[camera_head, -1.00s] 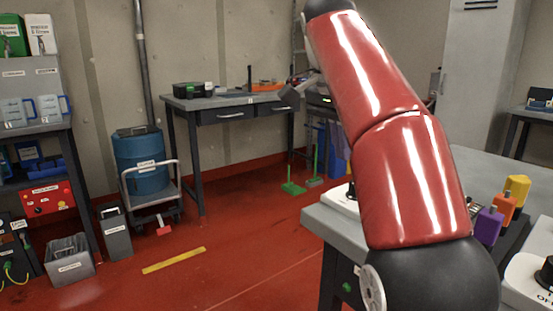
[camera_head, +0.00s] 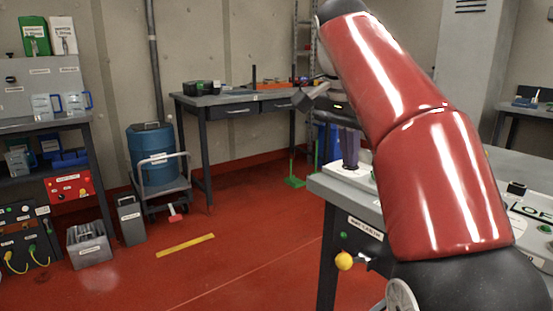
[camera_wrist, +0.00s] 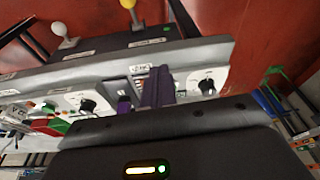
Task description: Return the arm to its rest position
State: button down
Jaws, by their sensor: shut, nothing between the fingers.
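My red arm (camera_head: 440,170) stands bent in the right half of the head view, its elbow at the top edge. My gripper (camera_wrist: 157,84) shows in the wrist view as purple fingers beyond the dark hand with a lit strip. The fingers are shut together with nothing visible between them. They are in front of a grey control panel (camera_wrist: 205,52); I cannot tell whether they touch it. In the head view the fingers show small and partly hidden, over the end of the grey bench (camera_head: 335,187).
A yellow ball lever (camera_head: 344,261) sticks out from the bench front. A workbench (camera_head: 236,99), a blue drum (camera_head: 152,155) on a trolley and a shelf rack (camera_head: 38,78) stand further back.

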jog(key=s+d+f+n+t+y, duration=0.1)
jog(key=s+f+n, duration=0.4)
jog(key=s+f, duration=0.5)
jog(key=s+d+f+n+t+y, duration=0.1)
jog(key=s+f+n, duration=0.3)
jog(key=s+f, duration=0.6)
notch_tip(320, 180, down, 7)
jog(key=shift+d+r+n+t, duration=0.1)
jog(key=shift+d+n+t, duration=0.3)
jog(key=shift+t, duration=0.4)
